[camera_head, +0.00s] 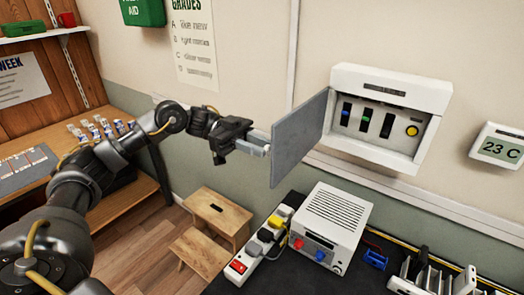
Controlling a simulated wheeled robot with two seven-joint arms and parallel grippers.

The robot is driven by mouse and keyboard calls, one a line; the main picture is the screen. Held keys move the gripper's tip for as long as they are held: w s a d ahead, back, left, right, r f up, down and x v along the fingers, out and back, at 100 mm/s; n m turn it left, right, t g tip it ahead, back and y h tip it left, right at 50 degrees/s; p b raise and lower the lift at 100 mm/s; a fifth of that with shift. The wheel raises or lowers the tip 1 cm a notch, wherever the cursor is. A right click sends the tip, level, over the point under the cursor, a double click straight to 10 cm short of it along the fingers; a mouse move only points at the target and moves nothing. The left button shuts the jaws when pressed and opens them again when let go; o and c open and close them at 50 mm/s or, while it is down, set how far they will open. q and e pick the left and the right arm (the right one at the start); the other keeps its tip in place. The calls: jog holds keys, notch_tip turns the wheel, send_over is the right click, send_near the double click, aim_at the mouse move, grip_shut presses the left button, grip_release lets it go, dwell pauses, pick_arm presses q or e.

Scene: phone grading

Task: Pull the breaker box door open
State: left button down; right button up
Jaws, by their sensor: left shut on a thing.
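The breaker box (390,112) is a white box on the wall at the right, with dark switches and a yellow round button showing inside. Its grey door (300,138) stands swung open to the left, seen at a steep angle. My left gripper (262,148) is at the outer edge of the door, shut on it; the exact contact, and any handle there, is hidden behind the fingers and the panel. My right gripper is not in view.
Below the box, a dark bench holds a white power supply (332,226), a power strip (262,242) and a white rack (432,276). A wooden step stool (215,218) stands on the floor. A thermometer display (499,147) hangs at the right.

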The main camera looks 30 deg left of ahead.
pick_arm(q)
jog(key=c, duration=1.2)
grip_release()
jog(key=shift+c, duration=0.2)
jog(key=shift+a, duration=0.1)
jog(key=w+a+b, duration=0.1)
jog(key=a+b, duration=0.4)
jog(key=a, duration=0.5)
jog(key=shift+a, duration=0.4)
jog(key=shift+w, duration=0.1)
